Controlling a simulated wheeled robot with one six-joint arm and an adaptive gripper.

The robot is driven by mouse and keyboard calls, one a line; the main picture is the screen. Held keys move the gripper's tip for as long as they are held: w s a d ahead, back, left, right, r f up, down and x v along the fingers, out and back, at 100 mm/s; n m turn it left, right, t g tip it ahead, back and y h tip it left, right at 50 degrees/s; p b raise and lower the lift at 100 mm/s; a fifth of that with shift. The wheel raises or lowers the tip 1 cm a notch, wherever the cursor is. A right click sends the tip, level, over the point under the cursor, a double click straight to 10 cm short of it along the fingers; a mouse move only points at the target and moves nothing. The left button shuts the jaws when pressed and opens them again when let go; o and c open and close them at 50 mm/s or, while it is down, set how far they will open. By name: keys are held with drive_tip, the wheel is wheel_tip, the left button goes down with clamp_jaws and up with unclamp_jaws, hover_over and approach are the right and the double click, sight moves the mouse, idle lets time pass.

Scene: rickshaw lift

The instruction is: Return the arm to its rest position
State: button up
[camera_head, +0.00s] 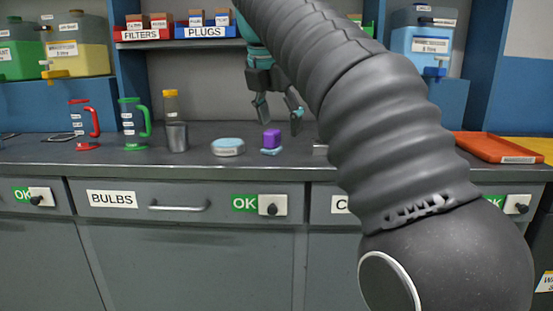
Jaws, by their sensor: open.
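My gripper (278,113) hangs above the back of the worktop, pointing down, with its two fingers spread and nothing between them. Its teal wrist shows above the fingers. My dark ribbed arm runs from the lower right up to the top middle and covers much of the right half of the view. Below and in front of the gripper, a purple block (271,138) sits on a small light blue base (271,151) on the worktop (190,163). The gripper looks apart from the block. The upper part of my arm is out of frame.
A round light blue tin (228,147), a yellow-capped jar (175,135), a green jug (133,125) and a red jug (83,125) stand left. An orange tray (498,147) lies right. A shelf holds a FILTERS bin (142,34) and PLUGS bin (205,32). Coloured tanks flank it.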

drive_tip(key=s+d+f+m, duration=0.5)
drive_tip(key=s+f+m, duration=0.3)
drive_tip(key=f+m, duration=0.1)
drive_tip(key=s+d+f+m+t+y, duration=0.1)
drive_tip(key=s+d+f+m, duration=0.4)
drive_tip(key=s+f+m, duration=0.2)
drive_tip(key=s+d+f+m, duration=0.5)
drive_tip(key=s+f+m, duration=0.3)
drive_tip(key=f+m, duration=0.3)
wheel_tip(320, 180, down, 3)
drive_tip(key=shift+s+f+y, duration=0.1)
drive_tip(key=shift+s+y, duration=0.2)
